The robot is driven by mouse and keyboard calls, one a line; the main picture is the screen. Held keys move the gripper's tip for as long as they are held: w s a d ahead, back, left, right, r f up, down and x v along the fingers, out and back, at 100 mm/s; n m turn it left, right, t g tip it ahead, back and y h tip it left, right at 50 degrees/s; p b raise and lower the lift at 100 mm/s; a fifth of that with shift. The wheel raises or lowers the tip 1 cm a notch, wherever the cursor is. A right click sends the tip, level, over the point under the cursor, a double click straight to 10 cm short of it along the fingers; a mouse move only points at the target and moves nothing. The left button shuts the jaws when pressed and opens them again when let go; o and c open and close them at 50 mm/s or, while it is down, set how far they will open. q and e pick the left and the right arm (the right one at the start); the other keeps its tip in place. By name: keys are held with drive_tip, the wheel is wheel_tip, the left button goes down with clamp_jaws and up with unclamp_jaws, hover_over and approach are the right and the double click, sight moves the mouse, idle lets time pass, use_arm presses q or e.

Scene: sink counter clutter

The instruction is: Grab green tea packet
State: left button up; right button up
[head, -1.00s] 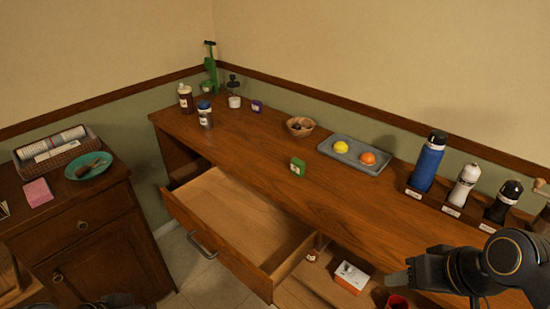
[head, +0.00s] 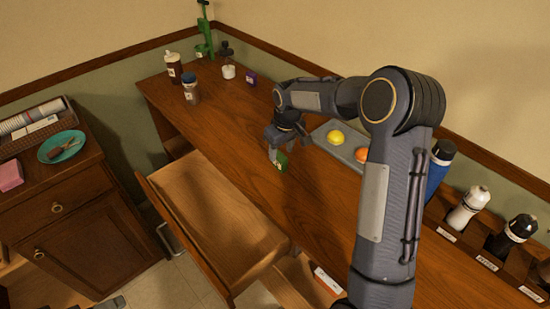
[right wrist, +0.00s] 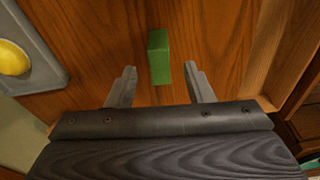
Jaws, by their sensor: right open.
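The green tea packet (head: 281,163) stands on the wooden counter, a small green box. My right gripper (head: 273,150) is just above and beside it, partly hiding it in the head view. In the right wrist view the green packet (right wrist: 158,56) lies ahead of the fingertips, roughly centred between the two open fingers (right wrist: 160,82). The jaws are open and empty. I cannot tell whether a finger touches the packet. My left gripper is not clearly in view.
A grey tray (head: 345,147) with a lemon (head: 335,137) and an orange (head: 361,155) lies to the right of the packet. An open drawer (head: 215,215) is in front. Bottles (head: 467,208) stand at right. The counter left of the packet is clear.

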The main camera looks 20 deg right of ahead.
sight(280, 155)
drive_tip(key=f, duration=0.2)
drive_tip(key=w+f+p, duration=0.1)
drive_tip(key=f, duration=0.2)
drive_tip(key=shift+a+f, duration=0.1)
drive_tip(key=shift+f, duration=0.05)
drive_tip(key=shift+c, duration=0.2)
clamp_jaws()
